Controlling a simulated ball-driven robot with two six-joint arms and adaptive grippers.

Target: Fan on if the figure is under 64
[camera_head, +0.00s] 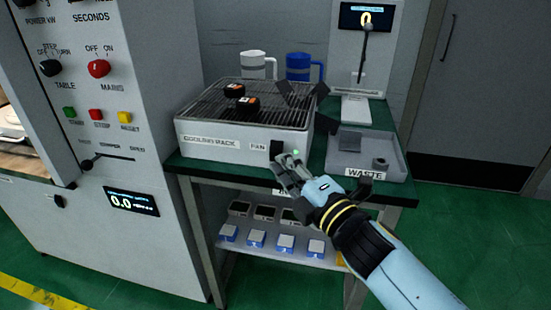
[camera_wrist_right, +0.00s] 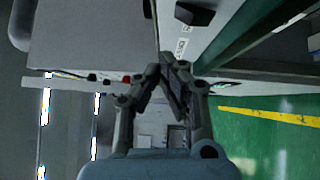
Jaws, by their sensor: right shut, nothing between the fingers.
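The white cooling rack box (camera_head: 222,143) stands on the green table, with a FAN label (camera_head: 258,147) and a black fan switch (camera_head: 276,149) on its front. A small green light (camera_head: 295,152) shows right of the switch. My right gripper (camera_head: 287,163) is shut and empty, its fingertips just below and in front of the switch; I cannot tell if they touch. Displays read 0 (camera_head: 366,18) at the top and 0.0 (camera_head: 124,201) on the cabinet. My left gripper is not in view.
Dark pieces with orange marks (camera_head: 247,104) lie on the rack grill. The grey WASTE tray (camera_head: 398,168) is right of my gripper. Several blue-and-white items (camera_head: 256,238) sit on the lower shelf.

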